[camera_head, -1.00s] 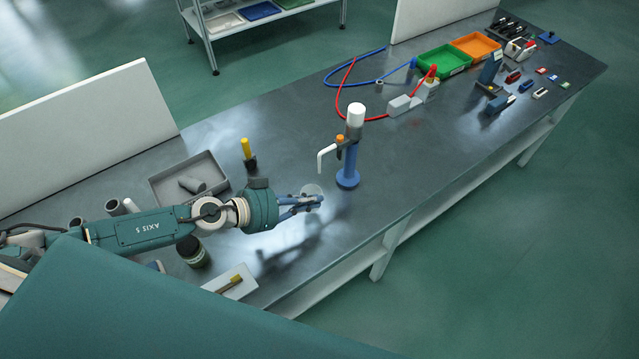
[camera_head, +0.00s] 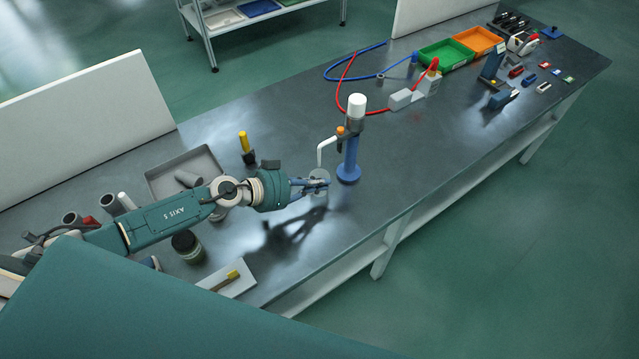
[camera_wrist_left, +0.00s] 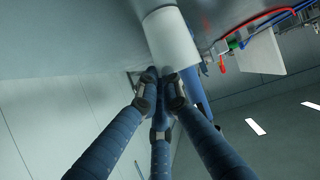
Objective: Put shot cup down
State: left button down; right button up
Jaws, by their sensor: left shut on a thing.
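The shot cup (camera_head: 318,176), a small pale grey cylinder, is at the fingertips of my left gripper (camera_head: 322,184). The gripper is shut on it. In the left wrist view the cup (camera_wrist_left: 170,42) shows as a pale cylinder just past the blue fingers (camera_wrist_left: 160,78). The cup looks upright below the white spout of the dispenser (camera_head: 352,150), which has a blue base and column. I cannot tell whether the cup touches the table. My right gripper is not in view.
On the bench (camera_head: 400,180), a grey tray (camera_head: 212,158) and a yellow-handled tool (camera_head: 244,142) stand behind my arm. A dark jar (camera_head: 186,245) and a white tray (camera_head: 246,283) are in front.

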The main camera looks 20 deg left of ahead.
pick_arm(q)
jog(key=c, duration=1.9)
grip_release()
jog(key=shift+r, duration=0.1)
jog(key=shift+b+v, duration=0.95)
jog(key=shift+v, duration=5.05)
